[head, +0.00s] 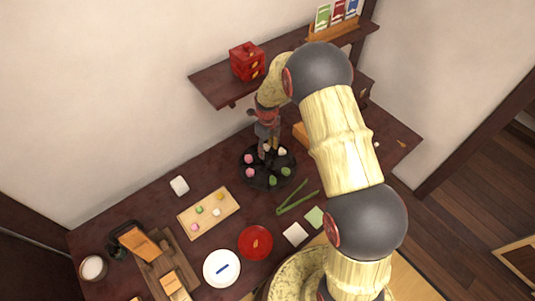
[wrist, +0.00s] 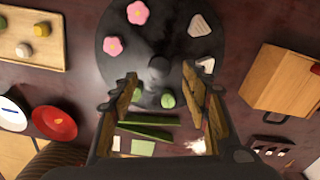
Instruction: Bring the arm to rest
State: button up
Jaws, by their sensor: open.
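My gripper (head: 266,152) hangs fingers-down over the round black tray (head: 258,181) in the head view. In the wrist view my gripper (wrist: 160,74) has its two wooden-looking fingers spread apart, with nothing held between them. The tray (wrist: 92,18) lies beneath, with a dark round knob at its middle between the fingertips. Pink flower-shaped sweets (wrist: 137,13), pale triangular pieces (wrist: 199,26) and a green round piece (wrist: 167,101) sit on the tray. I cannot tell the exact height of the fingertips above it.
A shelf (head: 215,88) with a red box (head: 246,61) stands behind the arm. Green tongs (head: 297,198), a red dish (head: 255,242), a white plate (head: 221,268) and a wooden board (head: 190,226) lie in front and left. A wooden box (wrist: 283,80) is right of the gripper.

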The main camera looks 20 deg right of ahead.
jog(key=shift+r, duration=0.95)
jog(key=n, duration=0.3)
jog(key=shift+s, duration=0.2)
jog(key=s+n+g, duration=0.1)
jog(key=s+n, duration=0.4)
jog(key=n, duration=0.2)
jog(key=s+a+r+n+t+b, duration=0.1)
jog(key=s+r+n+t, duration=0.2)
jog(key=s+r+n, duration=0.6)
jog(key=s+a+r+n+t+b, duration=0.1)
jog(key=s+r+n+t, duration=0.2)
jog(key=s+r+n, duration=0.7)
jog(key=shift+s+r+t, duration=0.3)
jog(key=shift+s+r, duration=3.25)
jog(key=shift+r, duration=3.05)
